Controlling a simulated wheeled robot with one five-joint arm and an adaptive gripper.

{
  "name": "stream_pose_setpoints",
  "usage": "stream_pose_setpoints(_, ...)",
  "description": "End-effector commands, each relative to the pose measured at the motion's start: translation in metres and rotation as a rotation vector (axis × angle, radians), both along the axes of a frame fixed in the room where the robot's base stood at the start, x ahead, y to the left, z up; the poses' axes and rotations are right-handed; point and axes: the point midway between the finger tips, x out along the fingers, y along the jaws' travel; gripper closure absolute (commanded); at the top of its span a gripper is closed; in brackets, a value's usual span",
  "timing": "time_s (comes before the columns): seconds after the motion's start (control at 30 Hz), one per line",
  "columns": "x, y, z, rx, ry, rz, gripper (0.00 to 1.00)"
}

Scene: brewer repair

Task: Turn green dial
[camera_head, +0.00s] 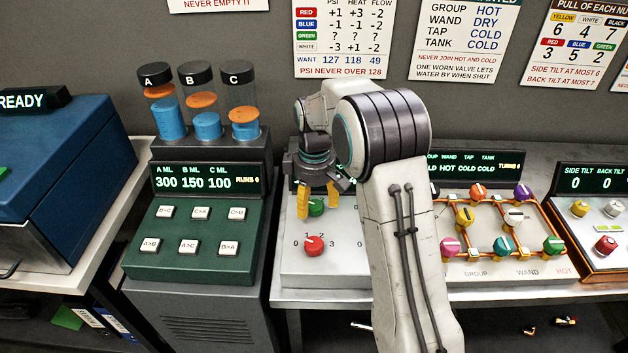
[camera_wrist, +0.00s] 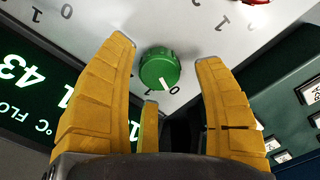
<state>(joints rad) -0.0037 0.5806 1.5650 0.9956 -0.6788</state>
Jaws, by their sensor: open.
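I cannot tell whether any finger touches the dial. My arm hides the right part of the panel.
A red dial (camera_head: 314,246) sits in front of the green dial on the same panel. A green button box (camera_head: 190,245) with tubes behind stands at left. A board of coloured knobs (camera_head: 497,266) stands at right. Charts hang on the wall behind.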

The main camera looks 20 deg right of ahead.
Motion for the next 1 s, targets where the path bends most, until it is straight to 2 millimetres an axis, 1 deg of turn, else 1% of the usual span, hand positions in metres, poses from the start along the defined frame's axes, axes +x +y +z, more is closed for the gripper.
stream_pose_setpoints(0.03, 0.001, 0.000, 0.008, 0.000, -0.005, 0.000, 0.37)
stream_pose_setpoints(0.3, 0.001, 0.000, 0.054, 0.000, -0.005, 0.001, 0.37)
stream_pose_setpoints(0.5, 0.001, 0.001, 0.083, 0.000, -0.004, 0.001, 0.37)
stream_pose_setpoints(0.7, 0.000, 0.001, 0.100, 0.000, -0.001, 0.001, 0.37)
stream_pose_setpoints(0.8, 0.000, 0.001, 0.104, 0.000, 0.000, 0.001, 0.37)
stream_pose_setpoints(1.0, 0.000, 0.001, 0.105, 0.000, 0.000, 0.001, 0.37)
